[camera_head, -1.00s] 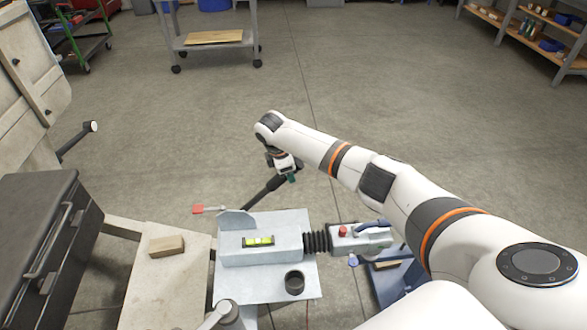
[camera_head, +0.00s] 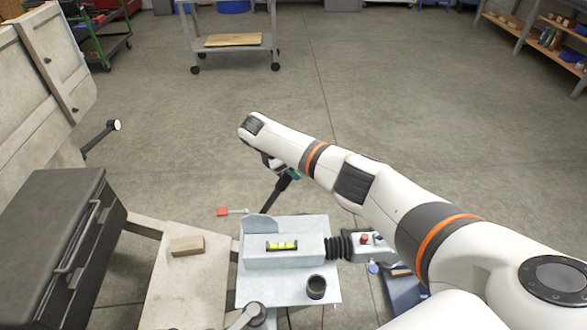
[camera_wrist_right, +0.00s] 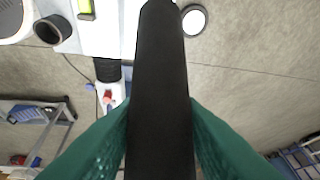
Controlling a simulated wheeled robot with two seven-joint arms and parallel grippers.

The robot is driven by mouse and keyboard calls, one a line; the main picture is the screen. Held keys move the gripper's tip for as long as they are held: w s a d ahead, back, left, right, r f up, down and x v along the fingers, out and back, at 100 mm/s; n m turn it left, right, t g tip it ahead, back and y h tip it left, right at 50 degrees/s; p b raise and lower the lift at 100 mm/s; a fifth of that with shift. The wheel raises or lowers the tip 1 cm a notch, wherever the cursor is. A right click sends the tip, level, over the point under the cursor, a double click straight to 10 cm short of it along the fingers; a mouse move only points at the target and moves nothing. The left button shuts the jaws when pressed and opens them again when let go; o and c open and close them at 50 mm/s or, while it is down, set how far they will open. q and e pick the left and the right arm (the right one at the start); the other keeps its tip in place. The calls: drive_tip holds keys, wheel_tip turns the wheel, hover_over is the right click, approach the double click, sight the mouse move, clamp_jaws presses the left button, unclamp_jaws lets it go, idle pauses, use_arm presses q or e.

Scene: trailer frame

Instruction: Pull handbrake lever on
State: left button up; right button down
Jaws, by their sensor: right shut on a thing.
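The handbrake lever (camera_head: 272,196) is a black bar rising from the far side of the grey coupling housing (camera_head: 285,257). It stands tilted, its upper end leaning right and toward my right gripper (camera_head: 292,174). In the right wrist view the black lever (camera_wrist_right: 160,80) runs up the middle between the two green fingertips (camera_wrist_right: 160,130), which press on both its sides. My right gripper is shut on the lever near its upper end. The arm hides part of the gripper in the head view. My left gripper is not in view.
A green level (camera_head: 282,245) lies on the housing, and a black cup (camera_head: 316,287) stands in front. A wooden block (camera_head: 187,246) sits on the beam at left. A black box (camera_head: 50,245) and trailer wall (camera_head: 40,75) bound the left.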

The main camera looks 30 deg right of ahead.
drive_tip(key=shift+w+a, duration=0.1)
drive_tip(key=shift+a, duration=0.1)
drive_tip(key=c, duration=1)
unclamp_jaws()
drive_tip(key=v, duration=1.2)
drive_tip(key=shift+f, duration=0.1)
